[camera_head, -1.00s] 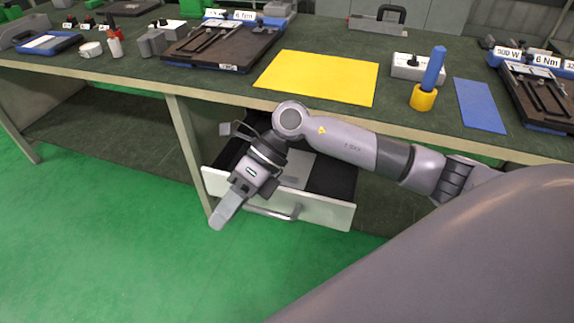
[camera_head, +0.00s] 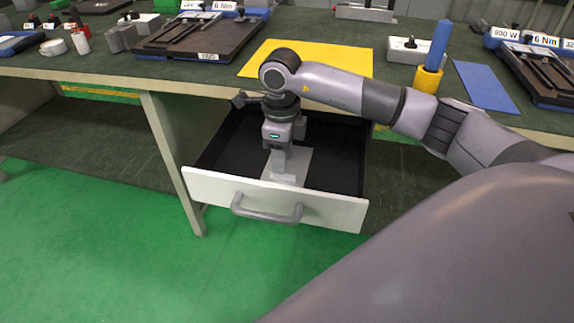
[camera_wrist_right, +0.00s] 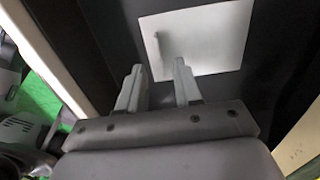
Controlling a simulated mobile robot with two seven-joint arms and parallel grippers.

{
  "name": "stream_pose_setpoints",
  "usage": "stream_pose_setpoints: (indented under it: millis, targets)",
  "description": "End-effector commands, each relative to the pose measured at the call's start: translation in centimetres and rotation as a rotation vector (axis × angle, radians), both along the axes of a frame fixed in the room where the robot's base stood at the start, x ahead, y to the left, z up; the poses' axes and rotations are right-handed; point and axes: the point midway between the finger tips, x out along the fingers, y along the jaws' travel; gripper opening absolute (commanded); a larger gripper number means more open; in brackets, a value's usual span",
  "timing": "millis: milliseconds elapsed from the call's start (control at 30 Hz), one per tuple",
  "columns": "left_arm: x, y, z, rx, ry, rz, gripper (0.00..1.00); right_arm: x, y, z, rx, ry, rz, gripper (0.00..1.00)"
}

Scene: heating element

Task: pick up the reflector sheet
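The reflector sheet looks like a flat pale grey-white sheet (camera_head: 297,163) lying on the black floor of the open drawer (camera_head: 335,210). It also shows in the right wrist view (camera_wrist_right: 205,42), with a small upright grey piece or its shadow near its left side. My right gripper (camera_head: 282,176) points down into the drawer over the sheet and hides part of it. In the right wrist view its two fingers (camera_wrist_right: 158,82) are apart with nothing between them, near the sheet's lower edge. I cannot tell the exact height above it. My left gripper is not in view.
The drawer's white front and handle (camera_head: 266,212) stand out below the workbench. On the bench lie a yellow mat (camera_head: 330,60), a blue mat (camera_head: 486,86), a blue-handled tool (camera_head: 433,60) and dark fixture trays (camera_head: 200,38). Side walls of the drawer bound the gripper.

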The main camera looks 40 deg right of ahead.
Motion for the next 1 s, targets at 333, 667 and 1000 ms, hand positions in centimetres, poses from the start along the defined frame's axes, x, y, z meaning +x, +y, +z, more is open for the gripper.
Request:
stream_pose_setpoints:
  millis: [333,667,1000]
  targets:
    - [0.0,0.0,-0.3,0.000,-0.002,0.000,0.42,-0.1,0.0,-3.6,0.002,0.001,0.000,0.34]
    - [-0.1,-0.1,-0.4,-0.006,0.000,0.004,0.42,-0.1,0.0,-3.6,0.002,0.001,0.001,0.00]
    - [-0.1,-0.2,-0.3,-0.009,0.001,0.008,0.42,0.0,0.0,-3.2,0.002,-0.001,0.001,0.00]
